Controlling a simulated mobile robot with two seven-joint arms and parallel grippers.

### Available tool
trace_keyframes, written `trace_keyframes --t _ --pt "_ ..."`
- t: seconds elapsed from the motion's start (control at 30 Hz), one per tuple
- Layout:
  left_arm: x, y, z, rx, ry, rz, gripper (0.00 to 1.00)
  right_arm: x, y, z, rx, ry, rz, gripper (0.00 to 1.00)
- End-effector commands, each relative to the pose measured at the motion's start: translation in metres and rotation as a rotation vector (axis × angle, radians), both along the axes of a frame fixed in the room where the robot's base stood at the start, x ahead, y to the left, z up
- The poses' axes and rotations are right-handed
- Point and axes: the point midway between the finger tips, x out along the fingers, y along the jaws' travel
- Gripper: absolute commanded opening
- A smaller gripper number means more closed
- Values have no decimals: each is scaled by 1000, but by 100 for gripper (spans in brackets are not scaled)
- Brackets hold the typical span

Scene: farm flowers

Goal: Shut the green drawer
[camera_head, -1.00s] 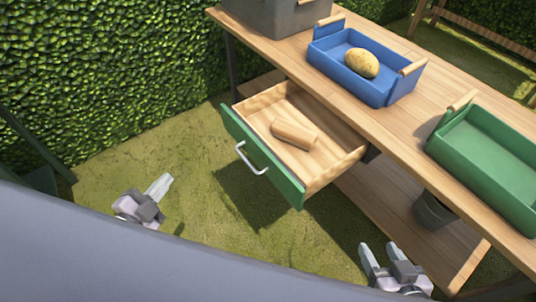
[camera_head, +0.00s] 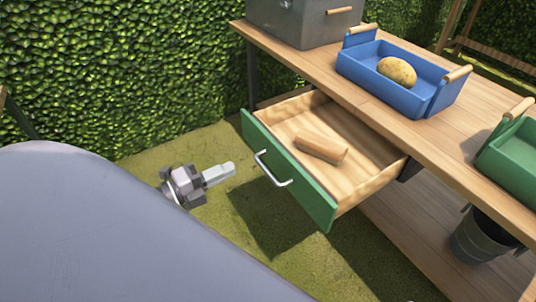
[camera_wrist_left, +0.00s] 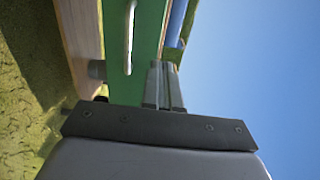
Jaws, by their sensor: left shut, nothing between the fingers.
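The green drawer (camera_head: 291,173) stands pulled out from under the wooden table in the head view. It has a silver bar handle (camera_head: 272,170) on its green front, and a wooden block lies inside it. My left gripper (camera_head: 229,168) is shut and empty, to the left of the drawer front and apart from the handle in the head view. In the left wrist view the shut fingers (camera_wrist_left: 164,85) point toward the green front (camera_wrist_left: 147,40) and its handle (camera_wrist_left: 129,38). My right gripper is not in view.
On the table (camera_head: 453,133) stand a blue tray (camera_head: 385,89) with a potato-like object (camera_head: 397,72), a green tray (camera_head: 514,152) and a grey box (camera_head: 300,22). A dark bucket (camera_head: 478,240) is at the lower right. A hedge (camera_head: 110,70) lies behind.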

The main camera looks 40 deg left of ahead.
Motion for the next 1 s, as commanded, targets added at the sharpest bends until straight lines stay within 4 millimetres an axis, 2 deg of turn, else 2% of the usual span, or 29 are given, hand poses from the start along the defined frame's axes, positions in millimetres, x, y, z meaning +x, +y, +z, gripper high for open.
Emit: trace_keyframes --t 0.2,0.5,0.73,1.0 --pt "38 -15 0 -1 -3 -1 0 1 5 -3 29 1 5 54" --pt "81 -33 -1 -1 -2 1 0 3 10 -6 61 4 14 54" --pt "101 -41 -1 -3 1 1 0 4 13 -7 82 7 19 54" --pt "106 -44 0 -2 2 1 0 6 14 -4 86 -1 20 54"
